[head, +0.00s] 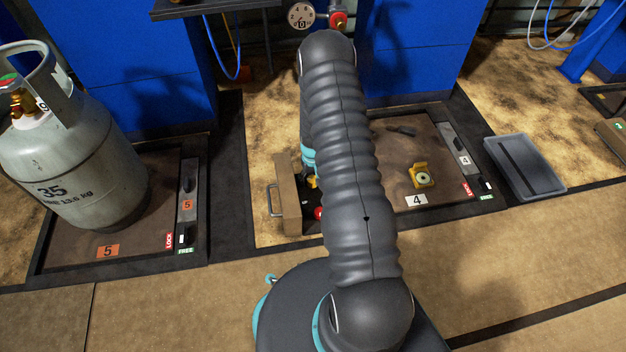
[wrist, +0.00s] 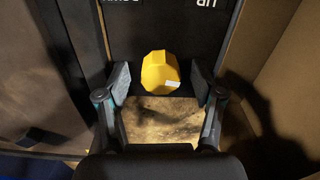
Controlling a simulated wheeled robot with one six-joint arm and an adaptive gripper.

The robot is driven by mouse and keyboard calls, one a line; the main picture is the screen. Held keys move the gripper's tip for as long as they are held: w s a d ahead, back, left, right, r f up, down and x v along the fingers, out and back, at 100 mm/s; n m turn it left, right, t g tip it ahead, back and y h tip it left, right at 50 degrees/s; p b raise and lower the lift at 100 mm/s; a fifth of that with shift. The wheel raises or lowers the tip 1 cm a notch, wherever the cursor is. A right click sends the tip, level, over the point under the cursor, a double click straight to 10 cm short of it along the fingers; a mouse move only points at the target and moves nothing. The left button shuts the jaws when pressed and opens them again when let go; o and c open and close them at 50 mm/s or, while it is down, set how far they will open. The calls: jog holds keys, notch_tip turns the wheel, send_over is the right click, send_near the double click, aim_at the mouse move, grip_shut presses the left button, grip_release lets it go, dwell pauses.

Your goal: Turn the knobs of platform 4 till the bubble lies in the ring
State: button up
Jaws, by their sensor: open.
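Platform 4 (head: 395,155) is a brown plate in a dark frame, partly hidden by my arm. A yellow level (head: 424,178) with a pale round face sits on it near the number 4 sign (head: 416,200); its bubble and ring are too small to make out. In the wrist view a yellow faceted knob (wrist: 158,68) with a small white mark stands in front of a dark panel. My gripper (wrist: 160,84) is open, one finger on each side of the knob, with gaps visible. In the head view the gripper is mostly hidden behind my arm.
A large grey gas cylinder (head: 75,140) stands on platform 5 (head: 130,240) at left. A grey tray (head: 524,165) lies right of platform 4. Brown walls (wrist: 262,50) flank the gripper in the wrist view. Blue housings (head: 420,45) stand behind.

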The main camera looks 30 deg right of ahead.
aim_at(313, 180)
notch_tip(313, 180, up, 12)
jog(key=shift+f, duration=0.25)
dwell(0.6)
